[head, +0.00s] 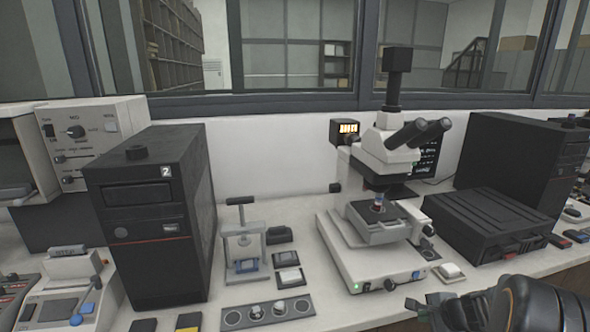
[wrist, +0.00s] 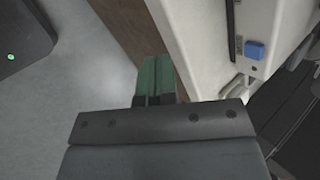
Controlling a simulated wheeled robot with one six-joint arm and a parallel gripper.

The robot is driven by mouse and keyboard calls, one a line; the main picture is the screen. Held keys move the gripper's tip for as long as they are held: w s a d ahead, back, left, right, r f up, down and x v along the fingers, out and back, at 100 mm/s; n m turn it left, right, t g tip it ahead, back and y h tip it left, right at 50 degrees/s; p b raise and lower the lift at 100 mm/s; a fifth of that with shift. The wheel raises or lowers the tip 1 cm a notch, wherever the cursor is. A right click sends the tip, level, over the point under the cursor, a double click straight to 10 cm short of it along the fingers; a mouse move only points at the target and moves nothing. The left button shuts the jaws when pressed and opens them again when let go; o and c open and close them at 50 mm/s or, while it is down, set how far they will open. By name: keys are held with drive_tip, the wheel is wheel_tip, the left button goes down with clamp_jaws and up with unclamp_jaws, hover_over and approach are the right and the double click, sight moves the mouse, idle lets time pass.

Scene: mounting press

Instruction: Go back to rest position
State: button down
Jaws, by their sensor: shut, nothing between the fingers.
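My gripper (wrist: 158,78) shows in the wrist view with its two green fingers side by side, shut and with nothing between them. It hangs beside the front edge of the bench, over the grey floor. In the head view my gripper (head: 432,312) is at the lower right, in front of the bench and below the microscope, partly cut off by the frame edge. The mounting press (head: 243,245), a small frame with a T-handle and a blue part at its base, stands upright on the bench left of the microscope, well apart from my gripper.
The microscope (head: 365,255) stands on the bench (head: 340,310) above my gripper. A black computer tower (head: 150,225) is left of the press, and a black case (head: 480,225) is to the right. A panel with round sockets (head: 267,313) lies near the front. Open floor (wrist: 75,110) shows below.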

drive_tip(key=s+a+r+n+g+h+p, duration=0.1)
drive_tip(key=s+a+r+n+p, duration=0.1)
drive_tip(key=s+a+r+n, duration=0.4)
drive_tip(key=s+a+r+n+g+h+p, duration=0.1)
drive_tip(key=s+a+r+n, duration=0.5)
drive_tip(key=a+n, duration=0.6)
wheel_tip(320, 180, up, 2)
drive_tip(key=shift+s+a+g+p, duration=0.15)
drive_tip(key=shift+a+g+p, duration=0.2)
drive_tip(key=shift+g+p, duration=0.25)
